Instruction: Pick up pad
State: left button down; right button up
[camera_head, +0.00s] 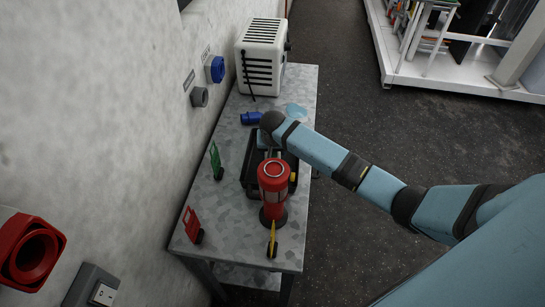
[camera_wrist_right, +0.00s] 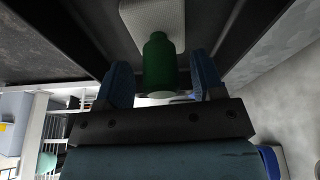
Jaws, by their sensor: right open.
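In the right wrist view, a white textured piece (camera_wrist_right: 152,18), which looks like the pad, lies inside dark walls. A green bottle-shaped piece (camera_wrist_right: 160,62) stands out from it; I cannot tell whether the two are joined. My right gripper (camera_wrist_right: 162,78) is open, with one blue finger on either side of the green piece. I cannot tell whether the fingers touch it. In the head view my right gripper (camera_head: 267,142) points down over the black tray (camera_head: 248,180), and the wrist hides most of it. The pad cannot be made out there. My left gripper is not in view.
A red cylinder (camera_head: 273,182) stands at the tray's near end. Green (camera_head: 216,161), red (camera_head: 193,224) and yellow (camera_head: 272,239) flags stand on the speckled table (camera_head: 236,236). A blue plug (camera_head: 251,118) and white vented box (camera_head: 262,55) are farther back. The wall borders the left.

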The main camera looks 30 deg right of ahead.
jog(key=shift+w+f, duration=0.2)
jog(key=shift+f, duration=0.5)
jog(key=c, duration=1)
jog(key=shift+r, duration=0.1)
